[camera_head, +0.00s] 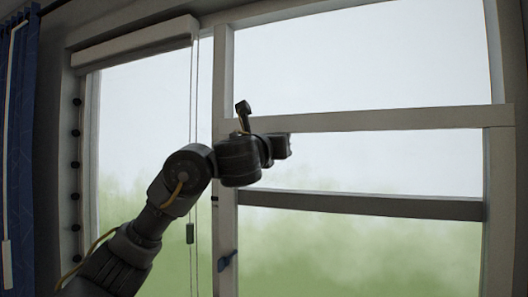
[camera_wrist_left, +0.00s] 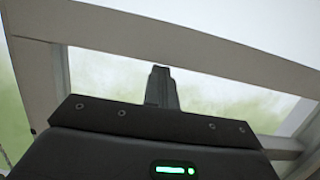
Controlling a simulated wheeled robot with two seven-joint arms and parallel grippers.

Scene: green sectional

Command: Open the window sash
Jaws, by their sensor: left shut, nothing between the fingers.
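The window sash (camera_head: 368,119) is on the right side of the window, with a pale horizontal rail across the glass. A second, darker rail (camera_head: 370,204) crosses below it. I cannot tell which rail belongs to the moving sash. My left gripper (camera_head: 283,146) is in front of the glass between the two rails, near the left upright; its fingers are small and dark here. In the left wrist view its fingertips (camera_wrist_left: 161,72) are shut and empty, just below a pale rail (camera_wrist_left: 180,40) in the picture. Contact with the rail cannot be told. My right gripper is not in view.
A roller blind (camera_head: 135,45) hangs at the upper left, with its cord and a dark weight (camera_head: 190,234) near the centre upright. A blue curtain (camera_head: 18,150) hangs at the far left.

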